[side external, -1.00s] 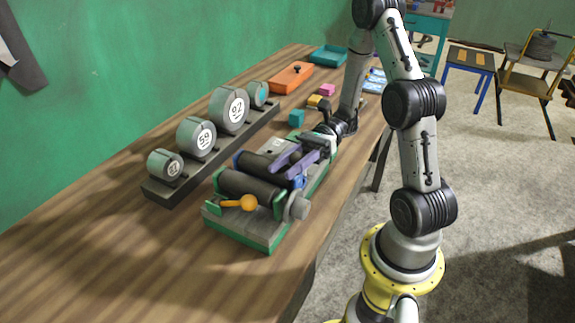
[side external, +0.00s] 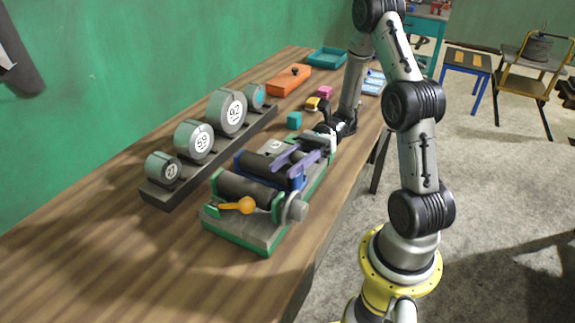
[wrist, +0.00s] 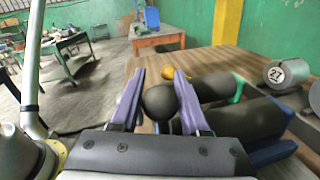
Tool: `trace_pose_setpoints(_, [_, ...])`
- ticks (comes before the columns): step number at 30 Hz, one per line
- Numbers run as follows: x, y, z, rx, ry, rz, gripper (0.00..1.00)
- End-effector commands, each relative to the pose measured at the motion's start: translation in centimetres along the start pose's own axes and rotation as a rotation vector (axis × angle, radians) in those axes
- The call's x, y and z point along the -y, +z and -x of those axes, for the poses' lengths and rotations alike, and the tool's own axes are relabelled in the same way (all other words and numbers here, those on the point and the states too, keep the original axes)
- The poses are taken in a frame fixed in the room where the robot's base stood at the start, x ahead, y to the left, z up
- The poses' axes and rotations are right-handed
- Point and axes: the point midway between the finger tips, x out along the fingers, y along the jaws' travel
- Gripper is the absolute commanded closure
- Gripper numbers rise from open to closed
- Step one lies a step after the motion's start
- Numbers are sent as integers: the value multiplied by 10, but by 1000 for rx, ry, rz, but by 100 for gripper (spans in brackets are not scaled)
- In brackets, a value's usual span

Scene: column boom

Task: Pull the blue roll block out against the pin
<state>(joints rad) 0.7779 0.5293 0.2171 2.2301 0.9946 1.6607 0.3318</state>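The blue roll block (side external: 242,163) sits on the green-edged fixture (side external: 235,246), carrying a dark roller behind the front roller (side external: 250,187). In the wrist view part of the blue block (wrist: 272,152) shows at lower right. My gripper (side external: 282,168) has purple fingers, which lie over the right end of the blue block in the side view. In the wrist view my gripper (wrist: 160,72) is open, with a dark round knob (wrist: 160,102) seen between the fingers, closer to the right one. Contact cannot be told. I cannot make out the pin.
An orange lever (side external: 246,206) and a grey round knob (side external: 297,207) are at the fixture's front. A dark rack (side external: 161,197) with several numbered rolls stands to its left. A teal cube (side external: 294,120), an orange box (side external: 288,82) and a teal tray (side external: 327,58) are farther back.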

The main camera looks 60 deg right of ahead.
Motion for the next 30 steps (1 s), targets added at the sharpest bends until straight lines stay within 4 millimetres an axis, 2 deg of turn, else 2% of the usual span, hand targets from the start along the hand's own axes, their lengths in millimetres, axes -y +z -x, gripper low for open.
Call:
trace_pose_setpoints(1, [0,0,0,0,0,0,44])
trace_pose_setpoints(3, [0,0,0,0,0,0,31])
trace_pose_setpoints(4, [0,0,0,0,0,0,29])
trace_pose_setpoints(13, [0,0,1,1,-1,1,29])
trace_pose_setpoints(17, [1,0,11,2,-3,2,29])
trace_pose_setpoints(20, [1,0,27,0,-5,1,29])
trace_pose_setpoints(30, [1,0,100,1,-4,2,29])
